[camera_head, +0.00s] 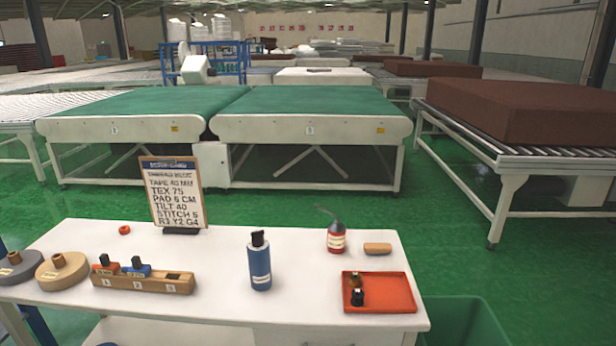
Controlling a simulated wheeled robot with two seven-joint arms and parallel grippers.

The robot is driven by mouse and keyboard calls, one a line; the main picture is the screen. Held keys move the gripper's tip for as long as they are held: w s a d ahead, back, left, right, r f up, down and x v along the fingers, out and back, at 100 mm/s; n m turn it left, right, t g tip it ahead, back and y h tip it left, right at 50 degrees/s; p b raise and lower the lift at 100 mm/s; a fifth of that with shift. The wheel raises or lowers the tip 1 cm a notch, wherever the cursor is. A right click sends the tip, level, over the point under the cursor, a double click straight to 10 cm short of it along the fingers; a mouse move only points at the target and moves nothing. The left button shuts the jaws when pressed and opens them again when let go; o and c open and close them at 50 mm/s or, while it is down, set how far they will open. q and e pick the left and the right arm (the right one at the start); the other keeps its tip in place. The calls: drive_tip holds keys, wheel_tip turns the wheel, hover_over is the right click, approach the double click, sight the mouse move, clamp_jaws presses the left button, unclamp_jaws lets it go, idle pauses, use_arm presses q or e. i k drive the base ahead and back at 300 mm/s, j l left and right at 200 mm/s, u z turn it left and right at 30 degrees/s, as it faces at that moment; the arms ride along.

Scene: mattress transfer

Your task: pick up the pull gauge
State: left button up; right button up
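No item on the white table (215,290) is clearly readable as the pull gauge. A wooden block (182,285) with numbered slots holds a red piece (106,270) and a blue piece (138,270), both with black tops; its right slot looks empty. A red-orange tray (392,292) at the right holds a small brass-and-black piece (356,282) and a small black piece (357,298). A blue cylinder with a black top (260,265) stands upright in the middle. Neither gripper is in view.
A sign board (175,195) stands at the back. A red oiler (337,238), a tan block (377,249), a red ring (124,230) and round tan (62,270) and grey (18,267) bases share the table. A green bin (465,322) stands right. Green-topped conveyors (310,105) lie behind.

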sight(260, 267)
drive_tip(key=i+j+z, duration=0.1)
drive_tip(key=j, duration=0.3)
drive_tip(key=i+j+z, duration=0.1)
drive_tip(key=j, duration=0.35)
drive_tip(key=i+j+z, duration=0.1)
drive_tip(key=j, duration=0.3)
drive_tip(key=i, duration=0.1)
